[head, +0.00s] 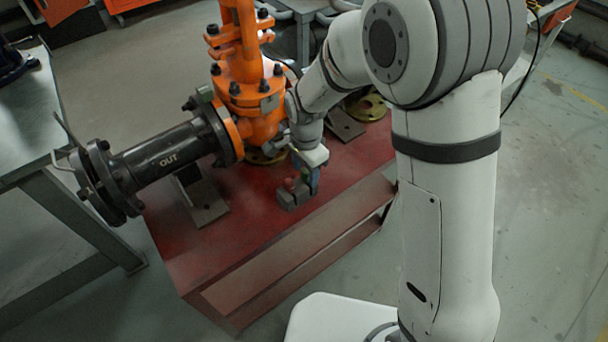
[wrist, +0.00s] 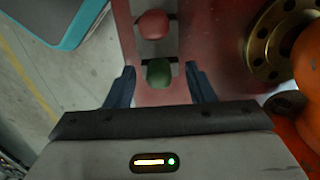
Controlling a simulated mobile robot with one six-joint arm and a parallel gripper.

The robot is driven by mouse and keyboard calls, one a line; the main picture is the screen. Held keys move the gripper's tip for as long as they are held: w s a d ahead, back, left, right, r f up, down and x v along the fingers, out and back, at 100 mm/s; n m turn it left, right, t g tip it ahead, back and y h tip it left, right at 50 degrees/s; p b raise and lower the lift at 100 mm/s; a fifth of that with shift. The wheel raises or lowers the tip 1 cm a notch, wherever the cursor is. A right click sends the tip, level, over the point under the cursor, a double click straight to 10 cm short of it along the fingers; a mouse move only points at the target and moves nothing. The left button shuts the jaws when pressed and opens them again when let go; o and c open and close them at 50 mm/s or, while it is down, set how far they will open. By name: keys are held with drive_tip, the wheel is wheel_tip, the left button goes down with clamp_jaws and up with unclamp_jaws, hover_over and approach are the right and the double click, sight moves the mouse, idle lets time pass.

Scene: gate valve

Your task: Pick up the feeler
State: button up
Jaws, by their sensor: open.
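My gripper (head: 306,176) is open, low over the red bench beside the orange valve. In the wrist view its two blue fingers (wrist: 160,76) stand on either side of a small green rounded piece (wrist: 159,71), with a gap at each side. A red rounded piece (wrist: 152,25) lies farther off, beyond the fingertips. In the head view a small grey block (head: 291,199) stands at the fingers, with a red piece (head: 290,183) above it. I cannot tell from the frames which piece is the feeler; the green one is hidden in the head view.
The orange gate valve (head: 262,120) with its black OUT pipe (head: 170,147) stands close left of my gripper. A brass flange (wrist: 283,38) lies at the right in the wrist view. The red bench top (head: 225,246) is clear toward the front.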

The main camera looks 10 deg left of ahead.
drive_tip(key=shift+f, duration=0.25)
drive_tip(key=shift+c, duration=0.3)
drive_tip(key=c, duration=1)
wheel_tip(320, 180, up, 10)
drive_tip(key=shift+r+p, duration=0.1)
drive_tip(key=shift+p, duration=0.45)
